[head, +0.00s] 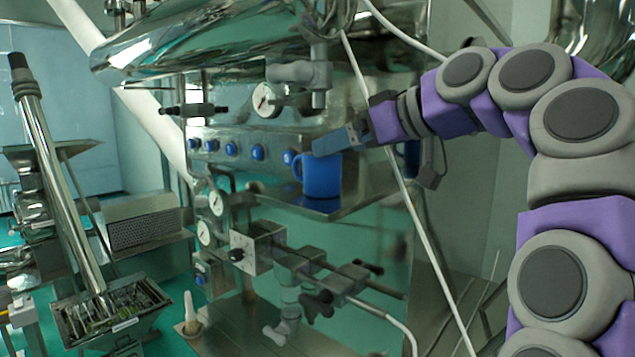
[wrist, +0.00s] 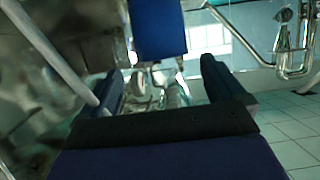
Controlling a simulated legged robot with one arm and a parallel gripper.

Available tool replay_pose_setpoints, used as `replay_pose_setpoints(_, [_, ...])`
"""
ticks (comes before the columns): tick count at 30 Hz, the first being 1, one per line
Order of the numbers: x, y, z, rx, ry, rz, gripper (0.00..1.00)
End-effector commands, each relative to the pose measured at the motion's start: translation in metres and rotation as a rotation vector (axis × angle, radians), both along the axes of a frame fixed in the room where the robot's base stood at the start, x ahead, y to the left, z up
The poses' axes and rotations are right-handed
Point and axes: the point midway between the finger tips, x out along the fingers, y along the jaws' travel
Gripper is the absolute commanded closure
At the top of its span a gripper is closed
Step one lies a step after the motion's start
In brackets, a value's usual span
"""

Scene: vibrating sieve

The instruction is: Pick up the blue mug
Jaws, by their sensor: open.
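The blue mug (head: 321,176) stands upright on a small metal shelf (head: 290,201) in the head view, its handle on the left. My gripper (head: 335,143) is open and reaches in from the right, in front of the mug's upper part and overlapping its rim. I cannot tell whether they touch. In the wrist view my gripper (wrist: 160,78) shows its two dark blue jaws spread apart with nothing clearly between them. A blue block-like shape (wrist: 158,30) is at the top middle there, beyond the jaws. I cannot tell whether it is the mug.
A panel with several blue knobs (head: 258,152) and a round gauge (head: 265,98) is behind the shelf. Valves and pipes (head: 300,268) stick out below it. A pale hose (head: 400,185) hangs just right of the mug. A large steel drum (head: 200,40) is above.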

Motion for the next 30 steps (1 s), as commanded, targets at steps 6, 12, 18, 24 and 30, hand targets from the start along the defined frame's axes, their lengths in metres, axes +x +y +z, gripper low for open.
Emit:
replay_pose_setpoints(6, [0.010, 0.012, -0.007, 0.001, 0.001, 0.000, 0.04])
replay_pose_setpoints(12, [0.015, 0.021, -0.012, 0.000, 0.000, -0.001, 0.04])
replay_pose_setpoints(18, [0.030, 0.044, -0.025, -0.002, 0.003, 0.001, 0.04])
replay_pose_setpoints(24, [0.036, 0.052, -0.028, -0.001, 0.001, 0.000, 0.04])
replay_pose_setpoints(30, [0.035, 0.051, -0.028, -0.001, -0.001, -0.001, 0.10])
